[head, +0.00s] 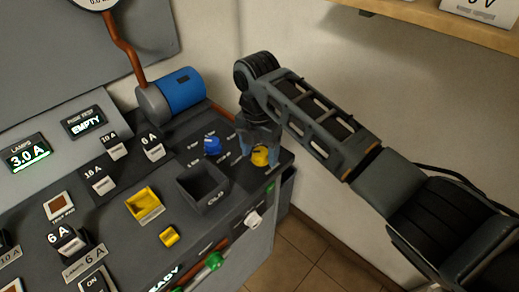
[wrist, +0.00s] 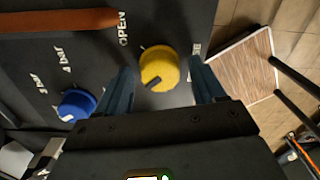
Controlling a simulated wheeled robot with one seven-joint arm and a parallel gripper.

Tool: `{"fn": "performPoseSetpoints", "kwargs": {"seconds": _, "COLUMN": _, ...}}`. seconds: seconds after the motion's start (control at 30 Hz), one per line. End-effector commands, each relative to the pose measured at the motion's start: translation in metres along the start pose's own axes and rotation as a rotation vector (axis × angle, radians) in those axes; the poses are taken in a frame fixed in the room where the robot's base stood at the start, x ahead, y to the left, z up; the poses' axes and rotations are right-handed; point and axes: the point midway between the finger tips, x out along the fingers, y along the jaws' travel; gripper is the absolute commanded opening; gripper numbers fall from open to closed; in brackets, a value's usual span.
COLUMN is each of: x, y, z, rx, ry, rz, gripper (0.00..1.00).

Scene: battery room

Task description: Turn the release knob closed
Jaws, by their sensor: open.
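The yellow knob (head: 260,157) is at the right end of the dark control panel. In the wrist view the yellow knob (wrist: 159,66) lies between the word OPEN on its left and a partly hidden label ending in "SE" on its right. A dark mark on the knob points toward the lower left of that view. My gripper (head: 258,147) is over the knob, pointing down. In the wrist view my gripper (wrist: 165,84) is open, with one blue-grey finger on each side of the knob. I see no clear contact.
A blue knob (head: 212,146) with bar markings is close by on the left; it also shows in the wrist view (wrist: 77,104). A dark open bin (head: 204,188) stands in front of it. A blue cylinder (head: 182,90) lies behind. A wooden shelf (head: 440,20) hangs upper right.

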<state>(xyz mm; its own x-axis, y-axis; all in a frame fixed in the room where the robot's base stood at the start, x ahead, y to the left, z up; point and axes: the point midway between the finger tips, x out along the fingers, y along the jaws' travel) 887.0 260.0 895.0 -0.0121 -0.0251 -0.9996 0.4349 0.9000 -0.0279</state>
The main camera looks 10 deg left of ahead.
Motion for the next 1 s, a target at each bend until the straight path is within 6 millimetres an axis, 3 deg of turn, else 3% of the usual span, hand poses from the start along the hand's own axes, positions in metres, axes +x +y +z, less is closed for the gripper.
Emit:
{"fn": "performPoseSetpoints", "kwargs": {"seconds": 0.17, "x": -0.008, "y": 0.0, "z": 0.0, "rx": 0.0, "ry": -0.001, "rz": 0.001, "gripper": 0.69}}
{"fn": "performPoseSetpoints", "kwargs": {"seconds": 0.6, "x": -0.071, "y": 0.001, "z": 0.0, "rx": 0.0, "ry": -0.001, "rz": 0.002, "gripper": 0.69}}
{"fn": "performPoseSetpoints", "kwargs": {"seconds": 1.0, "x": -0.078, "y": 0.0, "z": 0.0, "rx": 0.0, "ry": 0.0, "rz": 0.0, "gripper": 0.69}}
